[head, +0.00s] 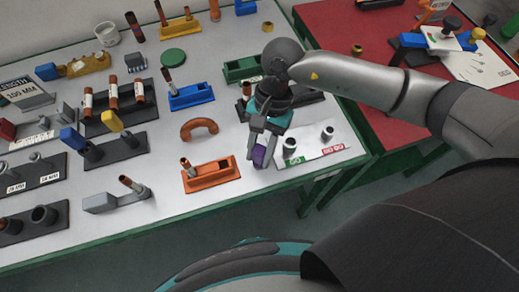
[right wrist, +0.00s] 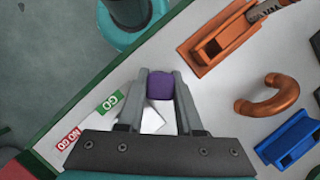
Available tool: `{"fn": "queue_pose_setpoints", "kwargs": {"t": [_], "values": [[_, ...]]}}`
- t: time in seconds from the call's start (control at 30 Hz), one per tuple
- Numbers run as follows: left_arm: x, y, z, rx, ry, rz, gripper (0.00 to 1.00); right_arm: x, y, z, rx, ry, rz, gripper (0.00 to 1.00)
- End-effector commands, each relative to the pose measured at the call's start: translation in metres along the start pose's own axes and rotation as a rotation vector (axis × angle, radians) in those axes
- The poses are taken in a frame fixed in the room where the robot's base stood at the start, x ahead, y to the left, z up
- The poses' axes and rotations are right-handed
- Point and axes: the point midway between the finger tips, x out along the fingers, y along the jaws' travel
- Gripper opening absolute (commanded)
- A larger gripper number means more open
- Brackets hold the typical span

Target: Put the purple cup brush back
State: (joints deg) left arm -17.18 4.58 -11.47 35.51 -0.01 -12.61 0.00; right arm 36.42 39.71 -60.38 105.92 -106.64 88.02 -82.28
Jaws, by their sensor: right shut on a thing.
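The purple cup brush (head: 259,156) is held between the fingertips of my right gripper (head: 256,148), above the table near its front right part. In the right wrist view the purple block-like end of the brush (right wrist: 160,84) shows between the two fingers (right wrist: 161,90); the rest of it is hidden. In the head view it hangs between the orange holder (head: 211,176) and the white GO / NO GO plate (head: 312,152). My left gripper is not in view.
A copper U-bend (head: 199,129), a blue holder (head: 191,96) and a green holder (head: 242,69) stand close by. Dark racks with copper tubes (head: 113,118) fill the left side. A red table (head: 335,30) adjoins on the right. The table's green front edge (head: 150,229) is near.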

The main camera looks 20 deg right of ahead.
Motion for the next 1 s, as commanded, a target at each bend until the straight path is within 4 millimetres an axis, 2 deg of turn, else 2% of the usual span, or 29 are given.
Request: {"fn": "queue_pose_setpoints", "kwargs": {"t": [0.07,0.33,0.67,0.87,1.0], "values": [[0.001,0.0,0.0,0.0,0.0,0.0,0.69,0.0,0.0,0.0,0.0,0.0,0.0,0.39],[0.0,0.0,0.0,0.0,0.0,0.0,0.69,0.0,0.0,0.0,0.0,0.0,0.0,0.69],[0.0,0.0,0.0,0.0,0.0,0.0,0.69,-0.004,0.0,-0.001,0.0,0.001,-0.001,0.69],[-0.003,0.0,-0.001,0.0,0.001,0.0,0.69,-0.035,-0.001,-0.001,-0.001,0.004,-0.003,0.69],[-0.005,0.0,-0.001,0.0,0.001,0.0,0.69,-0.07,-0.001,-0.001,0.001,0.005,-0.005,0.69]]}}
